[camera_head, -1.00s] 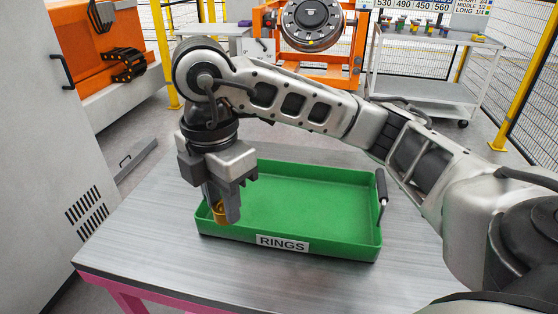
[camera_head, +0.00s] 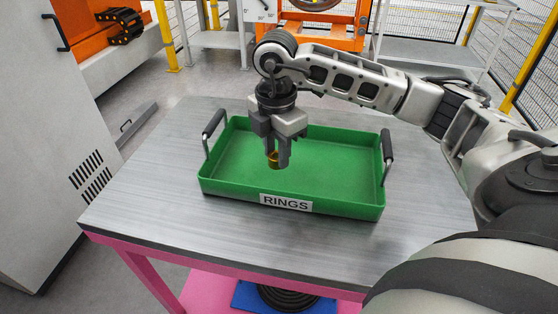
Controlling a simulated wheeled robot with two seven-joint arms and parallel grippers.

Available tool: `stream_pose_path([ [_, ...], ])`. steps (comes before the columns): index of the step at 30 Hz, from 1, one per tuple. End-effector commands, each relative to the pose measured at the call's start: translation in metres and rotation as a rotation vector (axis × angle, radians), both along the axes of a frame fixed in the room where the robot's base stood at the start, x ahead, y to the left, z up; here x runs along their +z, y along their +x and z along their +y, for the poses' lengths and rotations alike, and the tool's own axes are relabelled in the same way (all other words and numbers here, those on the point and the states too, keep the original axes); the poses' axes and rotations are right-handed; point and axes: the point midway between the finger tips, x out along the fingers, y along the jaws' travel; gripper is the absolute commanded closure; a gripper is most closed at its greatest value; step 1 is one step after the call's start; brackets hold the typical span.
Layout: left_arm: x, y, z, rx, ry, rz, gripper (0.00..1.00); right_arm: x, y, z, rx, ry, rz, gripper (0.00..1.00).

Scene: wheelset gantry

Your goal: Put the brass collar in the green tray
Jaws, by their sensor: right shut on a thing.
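The brass collar (camera_head: 273,160) is a small gold ring between the fingertips of my right gripper (camera_head: 277,157). The gripper points down and is shut on it. The green tray (camera_head: 345,205) stands on the grey table, with a "RINGS" label on its front wall and a dark handle at each end. The gripper and collar hang over the left-middle part of the tray. Whether the collar touches the tray floor I cannot tell; it appears above it. Part of the collar is hidden by the fingers. My left gripper is not in view.
The grey table top (camera_head: 150,190) is clear around the tray. The tray's handles (camera_head: 213,124) stick up at its ends. Below the table is a blue mat (camera_head: 243,297) with a black coiled thing. A grey cabinet (camera_head: 40,150) stands at the left.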

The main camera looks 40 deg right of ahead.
Motion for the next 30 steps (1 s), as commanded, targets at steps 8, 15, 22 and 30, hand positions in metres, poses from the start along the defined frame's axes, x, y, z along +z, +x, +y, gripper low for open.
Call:
stream_pose_path([
  [8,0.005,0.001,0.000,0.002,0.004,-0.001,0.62,-0.035,0.001,-0.008,-0.001,-0.001,0.003,0.94],
  [15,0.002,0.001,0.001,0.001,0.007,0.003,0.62,-0.039,0.002,-0.007,-0.001,-0.001,0.000,0.94],
  [22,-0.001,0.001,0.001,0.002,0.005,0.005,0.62,-0.042,0.001,-0.007,-0.001,-0.001,0.001,0.62],
  [30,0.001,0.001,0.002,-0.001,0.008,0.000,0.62,-0.042,0.001,-0.007,-0.001,-0.001,0.001,0.49],
])
